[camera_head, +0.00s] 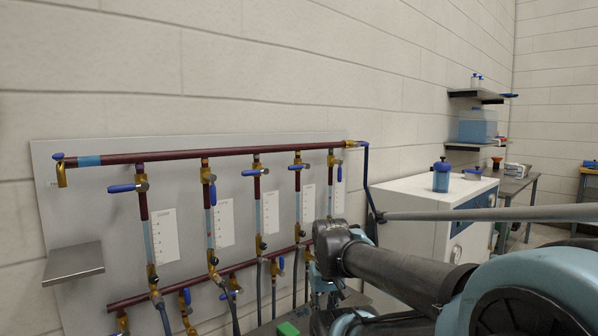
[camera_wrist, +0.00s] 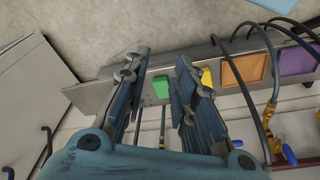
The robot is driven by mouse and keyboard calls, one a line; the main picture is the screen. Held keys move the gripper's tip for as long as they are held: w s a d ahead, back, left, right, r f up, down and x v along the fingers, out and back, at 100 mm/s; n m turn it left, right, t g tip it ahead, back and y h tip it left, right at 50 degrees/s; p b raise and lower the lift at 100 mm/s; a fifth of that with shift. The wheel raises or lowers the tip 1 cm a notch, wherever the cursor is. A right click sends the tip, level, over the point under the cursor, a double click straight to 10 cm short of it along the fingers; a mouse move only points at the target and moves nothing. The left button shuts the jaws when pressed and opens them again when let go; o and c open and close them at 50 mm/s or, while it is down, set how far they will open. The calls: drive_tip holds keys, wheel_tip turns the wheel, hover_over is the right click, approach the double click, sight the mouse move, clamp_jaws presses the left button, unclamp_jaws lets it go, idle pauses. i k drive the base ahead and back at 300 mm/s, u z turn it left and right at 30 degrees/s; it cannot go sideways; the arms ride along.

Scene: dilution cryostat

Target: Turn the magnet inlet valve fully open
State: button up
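A grey wall panel (camera_head: 90,215) carries a manifold of dark red pipes (camera_head: 215,151) with several brass valves. Upper blue handles include a sideways one at the left (camera_head: 128,187), a downward one (camera_head: 212,194) and a sideways one near the middle (camera_head: 256,172). The labels are too small to read, so I cannot tell which valve is the magnet inlet. In the wrist view my gripper (camera_wrist: 160,68) is open, with nothing between its fingers. A blue handle (camera_wrist: 289,154) and brass fitting (camera_wrist: 271,137) show at its lower right, apart from the fingers.
A ledge with green (camera_wrist: 161,87), yellow (camera_wrist: 207,77), orange (camera_wrist: 246,70) and purple (camera_wrist: 297,60) patches lies beyond the fingers. Dark hoses (camera_wrist: 262,85) hang at the right. A metal shelf (camera_head: 74,262) juts from the panel. A white cabinet (camera_head: 415,210) stands right of it.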

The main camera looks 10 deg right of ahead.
sight(305, 166)
drive_tip(key=k, duration=1)
drive_tip(key=z, duration=1.1)
drive_tip(key=i, duration=1)
drive_tip(key=u, duration=1)
